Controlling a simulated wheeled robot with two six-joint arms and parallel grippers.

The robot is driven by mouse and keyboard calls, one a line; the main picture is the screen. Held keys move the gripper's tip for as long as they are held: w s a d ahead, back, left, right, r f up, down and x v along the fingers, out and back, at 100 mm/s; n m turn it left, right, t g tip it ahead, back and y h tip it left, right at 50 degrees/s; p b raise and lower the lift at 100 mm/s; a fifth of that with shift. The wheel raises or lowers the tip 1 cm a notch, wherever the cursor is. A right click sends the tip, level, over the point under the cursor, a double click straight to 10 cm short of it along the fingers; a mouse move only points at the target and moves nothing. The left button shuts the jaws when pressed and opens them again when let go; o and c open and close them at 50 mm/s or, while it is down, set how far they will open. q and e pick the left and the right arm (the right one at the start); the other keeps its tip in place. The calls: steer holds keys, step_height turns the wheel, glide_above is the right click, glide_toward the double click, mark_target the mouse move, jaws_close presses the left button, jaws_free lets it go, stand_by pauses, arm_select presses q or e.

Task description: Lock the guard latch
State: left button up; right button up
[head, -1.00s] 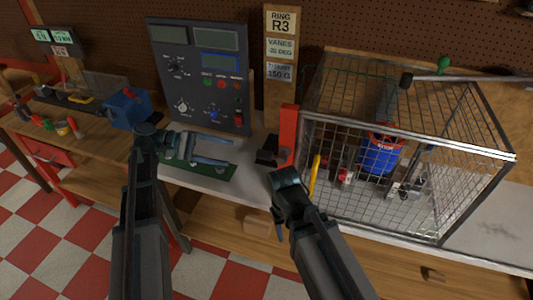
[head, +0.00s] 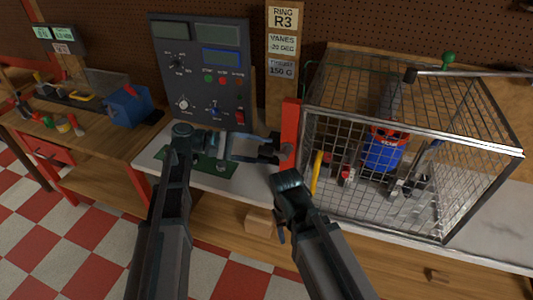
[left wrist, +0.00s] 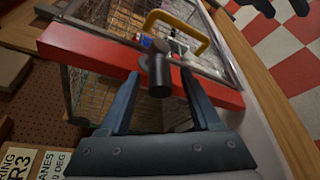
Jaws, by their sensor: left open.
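The guard is a wire-mesh cage (head: 400,125) on the bench. A red upright bar (head: 291,125) stands at its left side, and a dark latch knob (left wrist: 158,72) sticks out from the bar in the left wrist view. My left gripper (head: 272,147) is open, with its fingertips at the bar. In the left wrist view the open fingers (left wrist: 160,88) lie on either side of the knob, with gaps showing. My right gripper (head: 280,228) hangs in front of the bench, low before the cage; its jaws are not clear.
A yellow handle (head: 316,173) is on the cage front beside the red bar. A blue rotor unit (head: 382,153) sits inside the cage. A grey control panel (head: 203,75) and a sign post (head: 283,85) stand behind my left gripper. A blue vise (head: 128,106) is at left.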

arm_select(q)
steer(key=shift+x, duration=0.95)
jaws_close()
stand_by(0.8)
